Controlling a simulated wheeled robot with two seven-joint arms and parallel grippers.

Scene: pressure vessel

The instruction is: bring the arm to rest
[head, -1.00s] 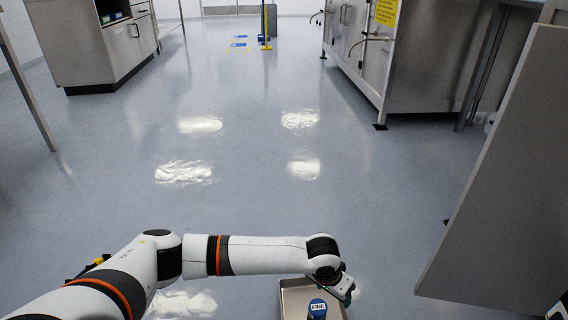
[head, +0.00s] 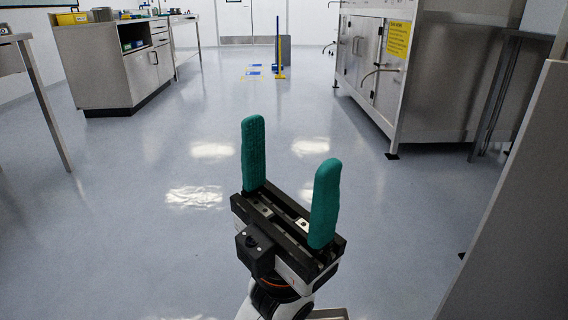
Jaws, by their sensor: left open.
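My left gripper (head: 288,185) stands upright in the lower middle of the head view. Its two green fingers are spread wide apart and point up, with nothing between them. Below it, part of my white left arm shows at the bottom edge. My right gripper is not in view.
A metal tray edge (head: 328,314) shows at the bottom, mostly hidden by my arm. A grey panel (head: 515,215) stands close on the right. A steel cabinet (head: 440,85) is farther back right, and a grey cabinet (head: 118,65) is back left. The floor (head: 130,200) between them is clear.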

